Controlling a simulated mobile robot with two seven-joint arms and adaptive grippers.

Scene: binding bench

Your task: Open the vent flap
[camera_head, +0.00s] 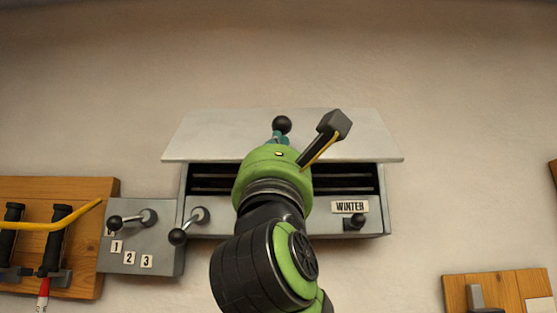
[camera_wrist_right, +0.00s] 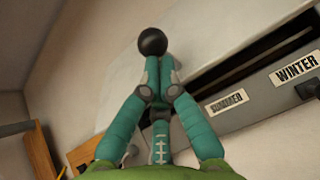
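The vent flap (camera_head: 215,139) is a pale panel at the top of a grey vent box (camera_head: 210,226). It is tilted outward, and the dark slots (camera_head: 345,178) below it show. A black ball knob (camera_head: 282,125) stands at the flap's middle; it also shows in the wrist view (camera_wrist_right: 152,41). My right gripper (camera_head: 279,138), with teal fingers, is at the knob. In the wrist view its fingertips (camera_wrist_right: 154,75) are closed together just under the ball, seemingly on its stem. My arm hides the middle of the vent. My left gripper is not in view.
A WINTER label (camera_head: 349,207) and a small black slider knob (camera_head: 354,221) sit low on the vent's right. Two ball-ended levers (camera_head: 133,219) (camera_head: 188,226) stick out at left by a numbered box (camera_head: 148,241). Wooden boards (camera_head: 85,190) (camera_head: 530,283) flank the vent.

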